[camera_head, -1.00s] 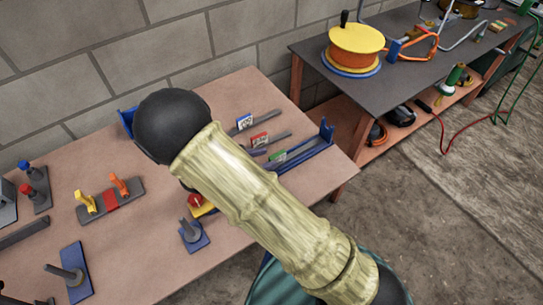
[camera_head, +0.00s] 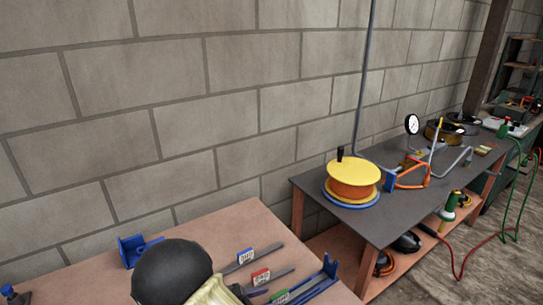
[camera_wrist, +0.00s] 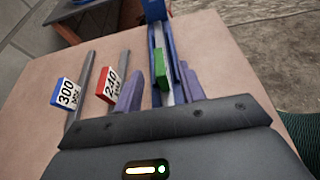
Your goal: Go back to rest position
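In the wrist view my gripper (camera_wrist: 160,88) points along the workbench (camera_wrist: 210,42). Its two purple-grey fingers are apart, and nothing is clasped between them. A bar with a green tag (camera_wrist: 160,68) lies in a blue holder (camera_wrist: 155,10) ahead of and between the fingers; no contact shows. In the head view the green tag (camera_head: 279,297) is at the bottom edge.
Bars with a red tag (camera_wrist: 107,85) and a blue tag (camera_wrist: 67,93) lie left of the holder. A blue bracket (camera_head: 137,250) is at the bench's back. A dark table (camera_head: 350,222) to the right bears an orange-yellow reel (camera_head: 353,180). A block wall (camera_head: 170,110) stands behind.

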